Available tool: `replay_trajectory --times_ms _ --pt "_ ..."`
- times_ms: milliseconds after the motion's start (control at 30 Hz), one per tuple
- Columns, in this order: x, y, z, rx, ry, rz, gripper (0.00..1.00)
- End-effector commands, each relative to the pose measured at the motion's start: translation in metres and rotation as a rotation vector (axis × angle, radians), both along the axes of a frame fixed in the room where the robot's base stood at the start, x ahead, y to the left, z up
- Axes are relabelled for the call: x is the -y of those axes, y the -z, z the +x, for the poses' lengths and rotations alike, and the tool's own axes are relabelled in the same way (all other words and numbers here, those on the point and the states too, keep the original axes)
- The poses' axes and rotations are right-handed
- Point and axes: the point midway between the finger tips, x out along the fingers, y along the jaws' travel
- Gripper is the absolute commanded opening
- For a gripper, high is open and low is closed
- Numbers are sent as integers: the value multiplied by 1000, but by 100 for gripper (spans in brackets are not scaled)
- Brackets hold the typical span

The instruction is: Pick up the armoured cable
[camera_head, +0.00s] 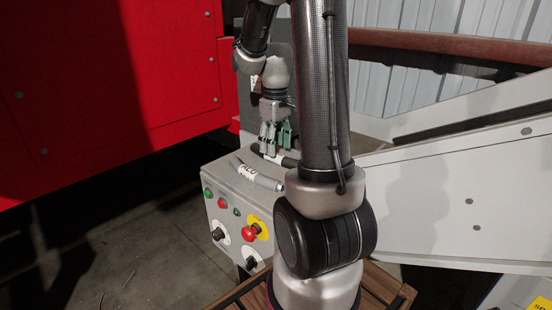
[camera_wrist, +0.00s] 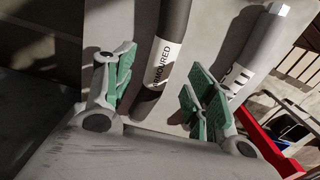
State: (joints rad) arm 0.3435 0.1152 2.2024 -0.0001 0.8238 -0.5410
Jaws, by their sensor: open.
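The armoured cable (camera_wrist: 176,22) is a dark cable with a white label reading "ARMOURED". In the wrist view it runs down between the fingers of my gripper (camera_wrist: 160,88), which is open with green pads on either side of it. In the head view my gripper (camera_head: 275,138) points down over the top of a grey control box (camera_head: 225,172). A dark cable partly shows below the fingertips there, and my arm hides some of it.
A lighter grey cable (camera_wrist: 262,40) with a white label lies close to the right finger; it also shows on the box top in the head view (camera_head: 266,182). The box front has a red emergency button (camera_head: 250,232) and knobs. A red machine panel (camera_head: 150,65) stands left.

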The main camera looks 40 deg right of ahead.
Motion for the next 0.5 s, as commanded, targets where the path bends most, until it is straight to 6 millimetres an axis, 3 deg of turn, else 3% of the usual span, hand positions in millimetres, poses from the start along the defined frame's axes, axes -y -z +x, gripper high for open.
replay_trajectory --times_ms 200,467,500 --pt "-1 32 0 -2 0 1 55" --pt "-1 36 0 0 1 0 55" --pt "-1 36 0 0 1 0 52"
